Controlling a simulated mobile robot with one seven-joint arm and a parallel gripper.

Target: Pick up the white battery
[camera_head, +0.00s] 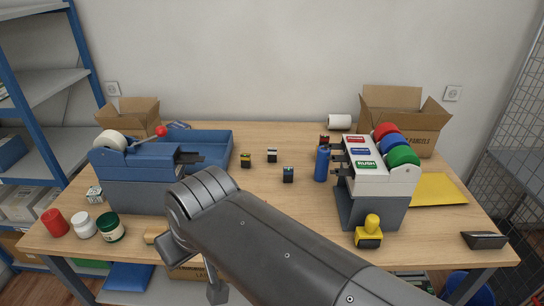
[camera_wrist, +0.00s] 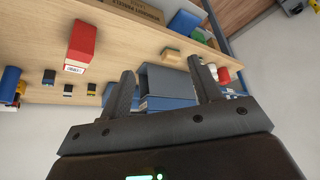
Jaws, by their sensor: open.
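The white battery (camera_head: 271,155) is a small block with a dark part, standing on the tabletop in the middle of the head view, towards the back. A yellow battery (camera_head: 246,160) is to its left and a blue battery (camera_head: 288,174) to its right and nearer. In the wrist view a small block that looks like the white battery (camera_wrist: 68,89) lies left of the fingers. My gripper (camera_wrist: 161,67) is open with nothing between its fingers, well away from the battery. In the head view my arm hides most of it at the table's front.
A blue tape dispenser (camera_head: 125,175) and blue tray (camera_head: 205,142) stand left of the batteries. A blue cylinder (camera_head: 322,163) and label dispenser (camera_head: 372,185) stand to the right. A red-black battery (camera_head: 324,140) is behind the cylinder. Bare tabletop surrounds the white battery.

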